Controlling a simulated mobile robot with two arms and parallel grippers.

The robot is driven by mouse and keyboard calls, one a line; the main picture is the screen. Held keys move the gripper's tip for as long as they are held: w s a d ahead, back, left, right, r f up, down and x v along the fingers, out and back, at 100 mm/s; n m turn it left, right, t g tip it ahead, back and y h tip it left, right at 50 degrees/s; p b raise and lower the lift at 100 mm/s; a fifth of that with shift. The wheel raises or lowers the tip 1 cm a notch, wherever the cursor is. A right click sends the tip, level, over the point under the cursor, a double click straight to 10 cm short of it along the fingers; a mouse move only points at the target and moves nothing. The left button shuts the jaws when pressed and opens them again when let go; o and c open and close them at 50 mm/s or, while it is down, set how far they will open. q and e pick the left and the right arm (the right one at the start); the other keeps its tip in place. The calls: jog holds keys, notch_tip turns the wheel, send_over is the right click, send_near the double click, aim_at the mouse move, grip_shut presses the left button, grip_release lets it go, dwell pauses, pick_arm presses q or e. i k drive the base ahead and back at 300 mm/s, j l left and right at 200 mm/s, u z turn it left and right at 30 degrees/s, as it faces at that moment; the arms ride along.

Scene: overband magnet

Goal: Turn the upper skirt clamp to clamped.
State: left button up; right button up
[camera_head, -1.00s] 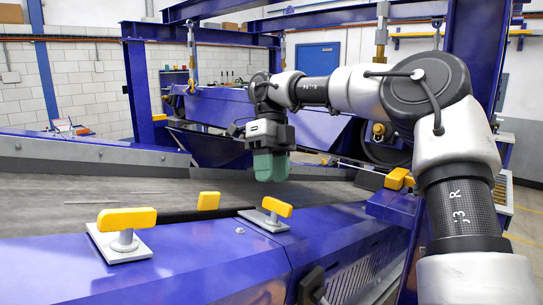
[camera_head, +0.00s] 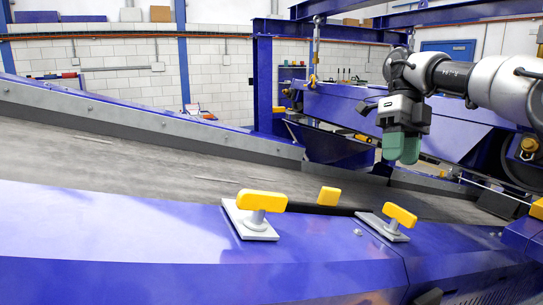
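Two clamps with yellow T-shaped handles on pale square plates stand on the blue conveyor frame: a left clamp (camera_head: 262,200) and a right clamp (camera_head: 401,214). I cannot tell for sure which is the upper skirt clamp. Both handles lie roughly left to right in the picture, tilting down to the right. A third yellow piece (camera_head: 329,196) shows between them at the belt edge, its base hidden. My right gripper (camera_head: 402,160), with green fingers pointing down, hangs above the belt, behind the right clamp and touching nothing. Its fingers look close together, but their gap is unclear. My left gripper is out of view.
The grey belt (camera_head: 150,165) runs behind the clamps, with a sloping skirt board (camera_head: 140,112) along its far side. Blue steel posts (camera_head: 263,85) stand behind. The space above both clamps is clear.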

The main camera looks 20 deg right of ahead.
aim_at(260, 202)
jog(key=k+j, duration=1.15)
jog(key=j, duration=0.3)
